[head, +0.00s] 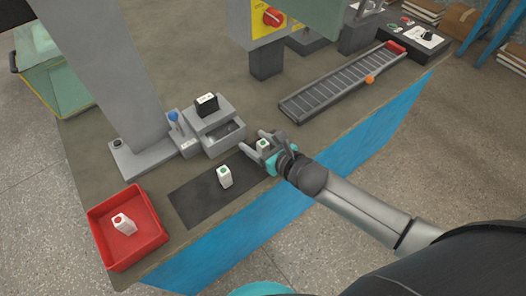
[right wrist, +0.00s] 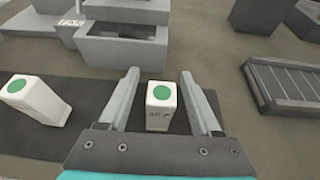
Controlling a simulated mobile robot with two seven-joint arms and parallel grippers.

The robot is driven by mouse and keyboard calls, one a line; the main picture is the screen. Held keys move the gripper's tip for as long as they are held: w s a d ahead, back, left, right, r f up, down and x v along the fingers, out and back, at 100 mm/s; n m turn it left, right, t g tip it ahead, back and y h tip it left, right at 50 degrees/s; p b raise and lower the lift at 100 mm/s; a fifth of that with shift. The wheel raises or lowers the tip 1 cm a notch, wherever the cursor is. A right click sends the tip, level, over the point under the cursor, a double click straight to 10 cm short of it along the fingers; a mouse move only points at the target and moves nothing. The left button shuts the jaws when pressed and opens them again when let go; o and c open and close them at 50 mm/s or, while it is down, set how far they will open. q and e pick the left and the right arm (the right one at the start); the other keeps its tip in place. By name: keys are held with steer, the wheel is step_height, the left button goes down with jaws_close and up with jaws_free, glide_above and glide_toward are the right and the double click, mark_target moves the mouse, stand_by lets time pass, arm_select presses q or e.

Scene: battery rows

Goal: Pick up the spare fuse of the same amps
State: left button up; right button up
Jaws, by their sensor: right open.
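A white fuse with a green top stands on the dark mat between the spread fingers of my right gripper (head: 262,144); I see this fuse (right wrist: 161,106) in the right wrist view, with a finger on each side and gaps showing. The gripper is open and has hold of nothing. A second white green-topped fuse (head: 224,177) stands on the mat (head: 188,203) to the left. A white fuse with a red top (head: 123,224) lies in the red tray (head: 105,259). A black block with a white top (head: 207,104) sits on the grey holder (head: 222,117). Amp markings are too small to read. My left gripper is not in view.
A small lever with a blue knob (head: 173,117) stands beside the holder. A roller conveyor (head: 335,85) with an orange piece lies to the right. A yellow panel with a red knob (head: 271,18) is at the back. The table's front edge is close to my right arm.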

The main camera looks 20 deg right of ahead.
jaws_close()
stand_by(0.5)
